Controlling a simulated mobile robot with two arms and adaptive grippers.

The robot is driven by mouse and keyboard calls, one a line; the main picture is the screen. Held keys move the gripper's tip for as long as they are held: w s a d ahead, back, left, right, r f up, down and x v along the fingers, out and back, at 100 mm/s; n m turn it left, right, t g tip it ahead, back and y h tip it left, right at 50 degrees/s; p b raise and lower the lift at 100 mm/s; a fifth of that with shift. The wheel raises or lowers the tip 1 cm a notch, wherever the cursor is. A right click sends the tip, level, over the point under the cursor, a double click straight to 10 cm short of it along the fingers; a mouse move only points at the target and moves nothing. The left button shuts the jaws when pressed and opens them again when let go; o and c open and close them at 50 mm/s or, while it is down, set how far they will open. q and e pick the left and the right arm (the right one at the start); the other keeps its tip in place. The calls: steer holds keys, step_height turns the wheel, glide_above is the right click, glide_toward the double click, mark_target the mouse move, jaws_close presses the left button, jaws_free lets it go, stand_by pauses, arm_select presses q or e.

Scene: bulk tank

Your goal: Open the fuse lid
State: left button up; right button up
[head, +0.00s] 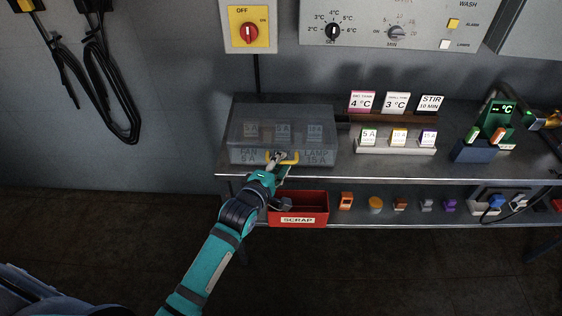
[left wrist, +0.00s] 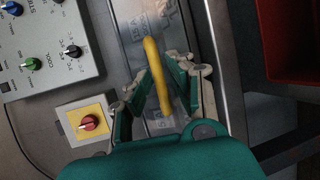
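The fuse lid (head: 290,112) is a clear, smoky cover lying shut over the fuse box at the left end of the steel bench. Fuses show dimly through it, with FAN 5 A and LAMP 15 A lettering at the front. Its yellow bar handle (head: 291,160) is on the front edge; the handle also shows in the left wrist view (left wrist: 153,62). My left gripper (head: 276,166) is at the handle. In the left wrist view its fingers (left wrist: 157,75) stand apart on either side of the handle, with small gaps showing. My right gripper is not in view.
A red SCRAP bin (head: 312,207) is on the lower shelf just right of my left forearm. A fuse rack (head: 395,148) and sign cards (head: 397,103) stand right of the box. A red rotary switch (head: 249,32) is on the wall above. Bare bench lies in front of the rack.

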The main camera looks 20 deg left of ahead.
arm_select(q)
steer(key=shift+w+f, duration=0.1)
steer(key=shift+w, duration=0.35)
jaws_close()
